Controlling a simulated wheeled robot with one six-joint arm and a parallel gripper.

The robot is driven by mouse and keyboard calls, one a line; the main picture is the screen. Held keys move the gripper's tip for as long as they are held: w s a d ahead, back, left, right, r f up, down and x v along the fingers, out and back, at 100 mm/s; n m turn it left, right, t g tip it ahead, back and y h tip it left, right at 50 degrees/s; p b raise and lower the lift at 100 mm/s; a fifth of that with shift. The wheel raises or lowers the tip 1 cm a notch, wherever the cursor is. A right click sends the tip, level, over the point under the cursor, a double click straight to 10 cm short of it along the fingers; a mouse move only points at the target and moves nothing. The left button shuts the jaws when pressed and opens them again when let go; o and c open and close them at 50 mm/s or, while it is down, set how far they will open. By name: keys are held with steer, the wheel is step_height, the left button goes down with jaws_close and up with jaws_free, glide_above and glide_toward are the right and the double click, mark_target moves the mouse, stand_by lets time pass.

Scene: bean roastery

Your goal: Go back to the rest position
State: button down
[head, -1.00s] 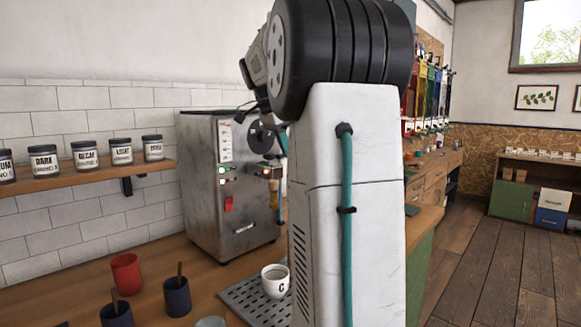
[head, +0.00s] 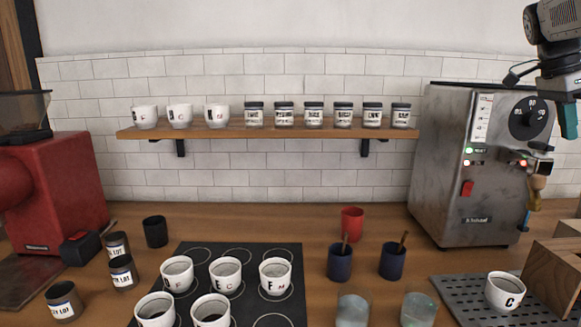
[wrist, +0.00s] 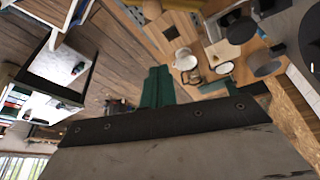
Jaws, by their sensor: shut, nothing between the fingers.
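My gripper (wrist: 185,82) reaches in from the lower part of the wrist view, with teal fingers beyond a dark, screwed band. It is shut and holds nothing. In the head view, part of my arm's dark end, with a teal piece below it, shows at the upper right edge, in front of the espresso machine's right side (head: 470,170). The rest of my arm is outside that view. The wrist view looks over a plank floor (wrist: 120,55) and a wooden surface with a white cup or jug (wrist: 185,60).
The counter holds a cup mat (head: 255,252) with several white cups, dark and red cups, glasses, a red grinder (head: 50,190) and a drip tray (head: 460,292) with cup C (head: 505,290). Wooden boxes (head: 555,275) stand at the right. A shelf (head: 230,131) bears cups and jars.

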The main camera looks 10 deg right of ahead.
steer(key=f+n, duration=0.1)
steer(key=a+f+n, duration=0.1)
steer(key=f+n, duration=0.1)
steer(key=a+f+n, duration=0.1)
steer(key=n, duration=0.1)
steer(key=shift+w+f+y, duration=0.1)
steer(key=shift+f+y, duration=0.3)
steer(key=s+a+f+n+t+y, duration=0.1)
steer(key=s+a+f+n, duration=0.4)
steer(key=a, duration=0.7)
steer(key=s+a+f+n+t, duration=0.1)
steer(key=s+a+f+n, duration=0.4)
steer(key=a+n, duration=0.3)
steer(key=s+a+f+n+t+y, duration=0.1)
steer(key=s+a+f+n, duration=0.4)
steer(key=a, duration=1.1)
step_height(320, 180, down, 2)
steer(key=shift+s+a+f+n+t+y, duration=0.15)
steer(key=shift+s+f+n+t+y, duration=0.15)
steer(key=shift+n, duration=0.4)
